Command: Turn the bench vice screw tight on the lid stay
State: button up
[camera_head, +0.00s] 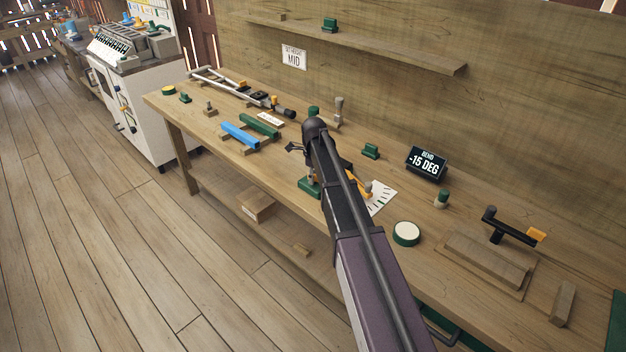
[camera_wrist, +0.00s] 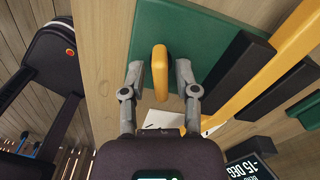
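The bench vice is partly hidden behind my arm in the head view, where its green base (camera_head: 309,188) shows. In the wrist view its green plate (camera_wrist: 195,38) and two black jaws (camera_wrist: 237,66) show. A long yellow bar (camera_wrist: 272,72), seemingly the lid stay, lies between the jaws; a yellow part also shows beside my arm (camera_head: 358,187). A rounded yellow handle (camera_wrist: 159,72), apparently of the vice screw, stands upright in the wrist view. My gripper (camera_wrist: 159,75) is open, one finger each side of the handle, with visible gaps. Contact deeper down cannot be told.
A display (camera_head: 427,163) reads BEND -15 DEG. A marked white sheet (camera_head: 381,197) lies beside the vice. A round green-rimmed disc (camera_head: 406,233) and a black crank with an orange grip (camera_head: 514,228) are to the right. A blue block (camera_head: 240,135) lies left.

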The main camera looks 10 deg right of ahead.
grip_shut()
jog(key=shift+m, duration=2)
jog(key=shift+s, duration=0.1)
jog(key=shift+m, duration=2)
